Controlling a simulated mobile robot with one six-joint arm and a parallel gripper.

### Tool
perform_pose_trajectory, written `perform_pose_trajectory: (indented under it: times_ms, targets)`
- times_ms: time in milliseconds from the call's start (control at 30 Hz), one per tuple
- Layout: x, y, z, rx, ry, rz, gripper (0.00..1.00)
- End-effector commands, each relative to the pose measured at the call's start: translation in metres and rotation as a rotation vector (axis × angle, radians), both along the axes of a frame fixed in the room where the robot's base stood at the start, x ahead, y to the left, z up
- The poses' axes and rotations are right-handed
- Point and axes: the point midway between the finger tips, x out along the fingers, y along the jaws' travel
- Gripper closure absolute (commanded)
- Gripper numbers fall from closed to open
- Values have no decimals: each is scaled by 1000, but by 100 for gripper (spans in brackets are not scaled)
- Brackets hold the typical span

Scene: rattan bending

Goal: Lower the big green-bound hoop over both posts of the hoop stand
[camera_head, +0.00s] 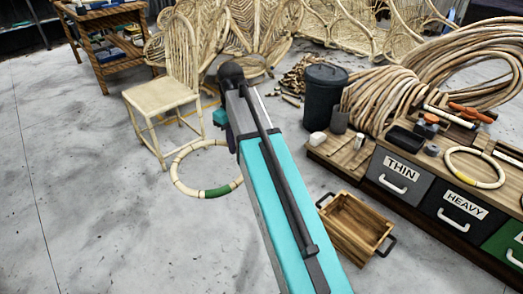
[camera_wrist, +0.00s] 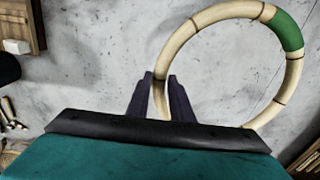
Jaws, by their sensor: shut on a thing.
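The big green-bound hoop is pale rattan with dark ties and one green band. In the head view the hoop (camera_head: 217,191) appears left of my arm, its right edge hidden behind the arm. In the wrist view the hoop (camera_wrist: 284,30) extends up and right from my gripper (camera_wrist: 160,88). The gripper's two dark fingers are shut on the hoop's near left side, with bare grey floor behind it.
A rattan chair (camera_head: 160,95) stands just behind the hoop. A wooden crate (camera_head: 335,235) is right of my arm, near drawers marked THIN (camera_head: 402,168) and HEAVY (camera_head: 463,200). The floor at left is clear.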

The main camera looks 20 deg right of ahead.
Motion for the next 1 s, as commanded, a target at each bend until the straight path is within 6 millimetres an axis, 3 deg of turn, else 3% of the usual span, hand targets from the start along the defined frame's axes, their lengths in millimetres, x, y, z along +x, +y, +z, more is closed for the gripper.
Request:
perform_pose_trajectory:
  times_ms: [100, 300, 1000]
  targets:
    - [2, 36, 20, 0, -2, 64, 100]
    - [1, 70, 40, 0, -1, 127, 100]
    - [0, 78, 45, 0, 0, 141, 100]
